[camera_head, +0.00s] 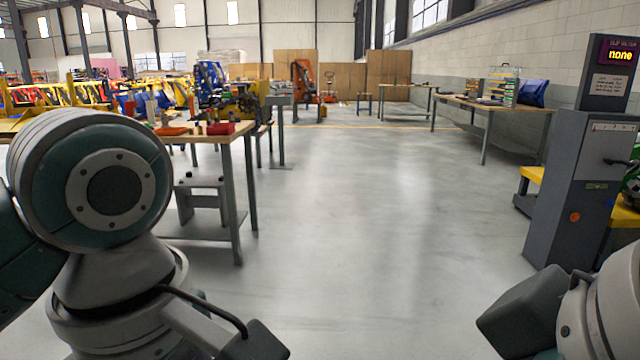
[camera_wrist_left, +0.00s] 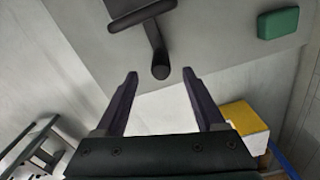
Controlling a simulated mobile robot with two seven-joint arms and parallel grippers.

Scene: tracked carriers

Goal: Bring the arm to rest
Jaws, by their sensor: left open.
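A grey cabinet (camera_head: 565,200) with a display reading "none" (camera_head: 619,54) stands at the right. A workbench (camera_head: 205,139) with red items stands at the left. Another bench (camera_head: 490,104) is at the back right. The middle floor (camera_head: 370,220) is clear. A green block (camera_wrist_left: 278,23) and yellow block (camera_wrist_left: 240,117) show in the wrist view.

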